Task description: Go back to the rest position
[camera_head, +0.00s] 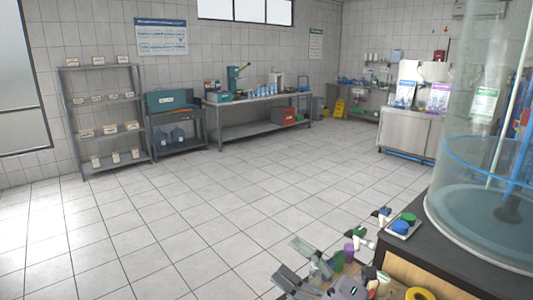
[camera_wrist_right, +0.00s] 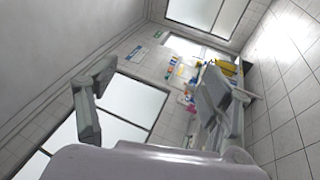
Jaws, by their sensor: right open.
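My right gripper (camera_head: 285,258) is at the bottom of the head view, right of centre, with its two grey fingers spread apart. In the right wrist view the same gripper (camera_wrist_right: 158,75) shows its fingers wide apart with nothing between them. The wrist view is tilted and looks past the fingers towards windows and a tiled wall. My left gripper is in neither view.
Close to my right gripper, a dark-topped bench (camera_head: 440,255) holds a large clear tank (camera_head: 480,215) and a small tray with green and blue caps (camera_head: 403,227). Small coloured parts crowd beside the gripper. The tiled floor (camera_head: 190,220) ahead is clear. Shelves (camera_head: 103,115) stand far left.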

